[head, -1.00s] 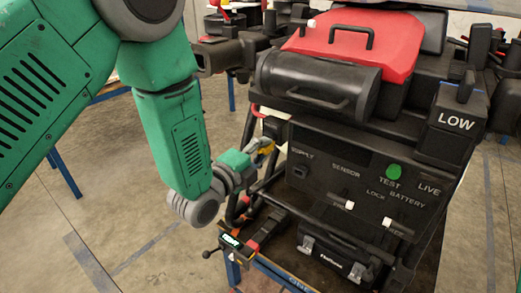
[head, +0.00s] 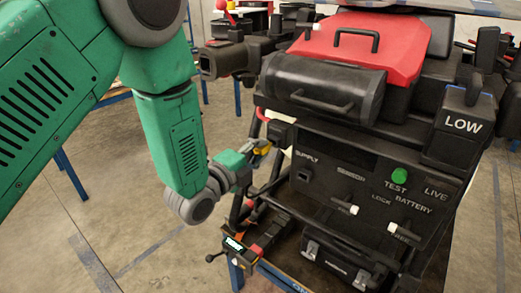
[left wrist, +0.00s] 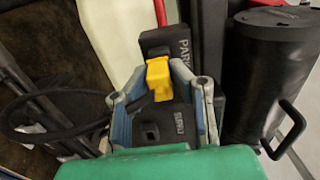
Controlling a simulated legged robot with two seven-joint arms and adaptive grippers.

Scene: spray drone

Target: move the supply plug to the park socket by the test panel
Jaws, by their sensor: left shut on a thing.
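My left gripper (head: 262,150) is shut on the yellow supply plug (left wrist: 158,78), which sits between its fingertips. The plug is in front of the black PARK socket box (left wrist: 165,42) at the left side of the test panel (head: 350,180). In the head view the PARK box (head: 280,132) is just right of the plug. I cannot tell whether the plug touches the box, and its front end is hidden. My right gripper is not in view.
A black cable (left wrist: 60,134) loops beside the fingers. A black cylinder (head: 320,88) with a handle lies above the panel. Black frame bars (head: 240,195) and a small lit device (head: 234,245) are below the gripper. Open floor (head: 130,200) is at the left.

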